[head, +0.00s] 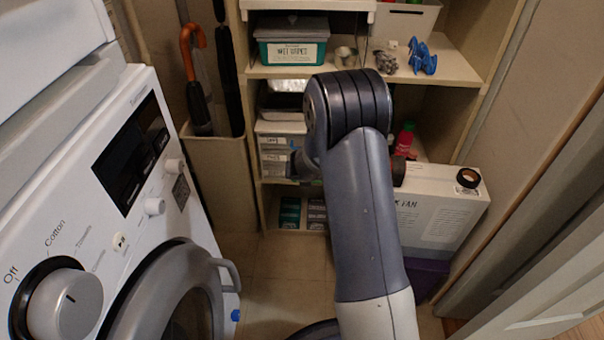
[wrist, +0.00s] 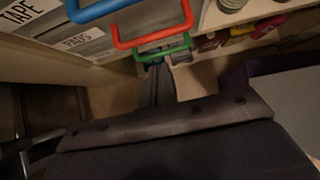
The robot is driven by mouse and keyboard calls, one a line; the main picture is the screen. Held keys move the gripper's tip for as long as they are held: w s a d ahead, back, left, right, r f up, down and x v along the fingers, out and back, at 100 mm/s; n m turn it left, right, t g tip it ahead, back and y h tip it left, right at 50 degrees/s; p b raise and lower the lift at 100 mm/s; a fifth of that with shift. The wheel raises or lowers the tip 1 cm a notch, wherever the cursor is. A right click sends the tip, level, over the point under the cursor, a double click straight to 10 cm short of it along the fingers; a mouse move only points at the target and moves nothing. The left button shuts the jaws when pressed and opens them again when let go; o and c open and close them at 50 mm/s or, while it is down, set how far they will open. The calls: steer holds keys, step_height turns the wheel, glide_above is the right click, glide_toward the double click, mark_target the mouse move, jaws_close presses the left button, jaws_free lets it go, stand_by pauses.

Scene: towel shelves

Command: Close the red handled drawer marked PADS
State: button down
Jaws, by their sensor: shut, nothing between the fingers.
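In the wrist view, the PADS label (wrist: 77,40) is on a pale drawer front, and a red handle (wrist: 150,38) sticks out beside it. A blue handle (wrist: 100,8) is above it, near the TAPE label (wrist: 20,12). A green handle (wrist: 165,50) is just below the red one. My gripper (wrist: 157,70) is shut and empty, with its dark fingers pointing toward the handles, near the green one. I cannot tell whether they touch. In the head view, the pale drawer unit (head: 280,135) is on a shelf, partly hidden by my arm, which also hides my gripper. How far the drawer is out is unclear.
A white washing machine (head: 130,180) stands close on the left, beside a tall bin (head: 222,175) holding umbrellas. A door (head: 560,255) is at the right. Some tiled floor (head: 285,275) is clear in front.

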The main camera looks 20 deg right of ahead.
steer(key=p+v, duration=0.3)
steer(key=v, duration=0.7)
steer(key=shift+s, duration=0.15)
